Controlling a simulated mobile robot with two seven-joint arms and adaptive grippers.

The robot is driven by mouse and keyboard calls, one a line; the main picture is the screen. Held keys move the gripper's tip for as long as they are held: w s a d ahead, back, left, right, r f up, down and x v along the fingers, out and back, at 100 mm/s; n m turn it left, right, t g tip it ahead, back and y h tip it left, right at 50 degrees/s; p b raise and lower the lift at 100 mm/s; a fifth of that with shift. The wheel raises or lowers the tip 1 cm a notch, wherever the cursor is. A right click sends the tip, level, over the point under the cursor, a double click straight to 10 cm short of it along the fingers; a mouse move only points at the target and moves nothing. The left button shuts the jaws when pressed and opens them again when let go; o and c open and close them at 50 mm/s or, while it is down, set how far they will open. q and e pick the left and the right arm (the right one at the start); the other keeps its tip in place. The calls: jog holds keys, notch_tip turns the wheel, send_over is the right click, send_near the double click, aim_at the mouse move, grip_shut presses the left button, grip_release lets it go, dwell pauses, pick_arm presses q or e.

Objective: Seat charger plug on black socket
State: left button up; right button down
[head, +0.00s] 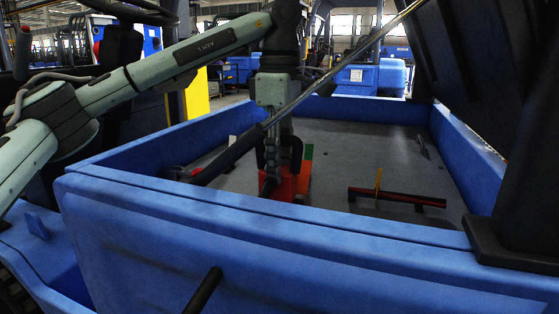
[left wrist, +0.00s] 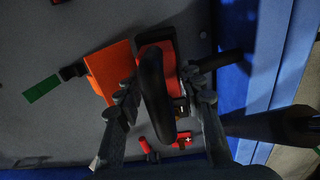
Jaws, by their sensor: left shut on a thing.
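My left gripper (head: 270,178) reaches down inside the blue-walled bay. In the left wrist view its two fingers (left wrist: 165,105) stand either side of a black looped handle and are shut on it. The handle belongs to a red and black piece, apparently the charger plug (left wrist: 153,85). An orange block (left wrist: 108,70) lies right beside the plug, with a small black fitting (left wrist: 73,72) on its left end. I cannot tell whether that fitting is the black socket, or whether plug and block touch. In the head view the gripper hides much of the red-orange parts (head: 287,187). My right gripper is not in view.
A green strip (head: 308,152) is near the orange block. A red and black bar (head: 398,197) with a yellow upright (head: 378,182) lies to the right on the grey floor (head: 345,140). The blue wall (head: 260,208) stands close in front. A diagonal strut (head: 340,70) crosses before the gripper.

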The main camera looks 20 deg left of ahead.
aim_at(280, 187)
pick_arm(q)
jog(key=shift+r, duration=0.1)
jog(key=shift+f, duration=0.2)
dwell(0.4)
jog(key=shift+f+b, duration=0.6)
jog(key=shift+f, duration=0.6)
jog(key=shift+f, duration=1.1)
dwell(0.5)
jog(key=o, duration=1.4)
